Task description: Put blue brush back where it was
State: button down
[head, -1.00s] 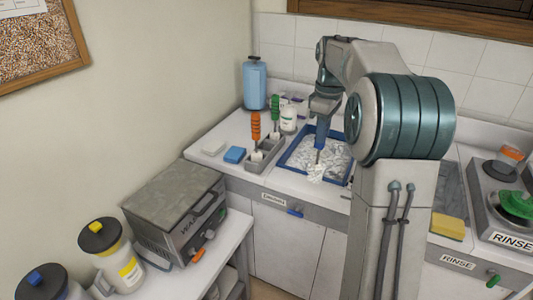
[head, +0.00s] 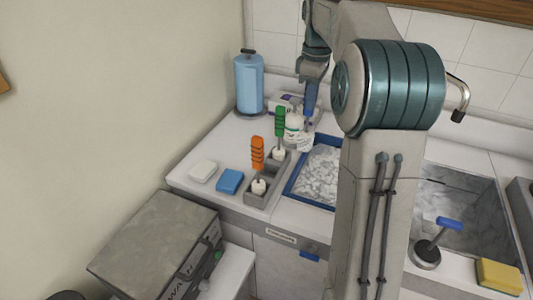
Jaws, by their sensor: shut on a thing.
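My gripper (head: 311,78) is shut on the blue brush (head: 309,98). The brush hangs handle up, with its white head, which looks foamy, low near a white bottle (head: 293,118) behind the grey brush holder (head: 262,199). Whether the head touches anything is unclear. The holder's rearmost part is partly hidden. The blue-rimmed foam basin (head: 290,187) is right of the holder, partly hidden by my arm.
A white block (head: 203,171) and a blue sponge (head: 230,181) lie left of the holder. A blue canister (head: 249,84) stands at the back. Right of my arm are a sink (head: 455,210), a blue-handled stopper (head: 427,252) and a yellow sponge (head: 499,276). A grey machine (head: 155,240) is at front left.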

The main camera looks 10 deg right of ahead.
jog(key=a+f+p, duration=0.1)
jog(key=a+f, duration=0.9)
jog(key=shift+a+f+p, duration=0.25)
jog(key=shift+a+p, duration=0.05)
jog(key=shift+p, duration=0.1)
jog(key=shift+w+f, duration=0.1)
jog(key=c, duration=1.3)
grip_release()
notch_tip(320, 180, up, 12)
jog(key=s+f+m+t, duration=0.1)
jog(key=s+f+m, duration=0.2)
jog(key=s, duration=0.6)
jog(key=s+f+m+t, duration=0.1)
jog(key=s+f+m, duration=0.2)
jog(key=s, duration=0.6)
jog(key=s+f+m+t, duration=0.1)
jog(key=s+f+m, duration=0.2)
jog(key=s, duration=0.7)
jog(key=shift+a+m, duration=0.25)
jog(key=shift+m, duration=0.65)
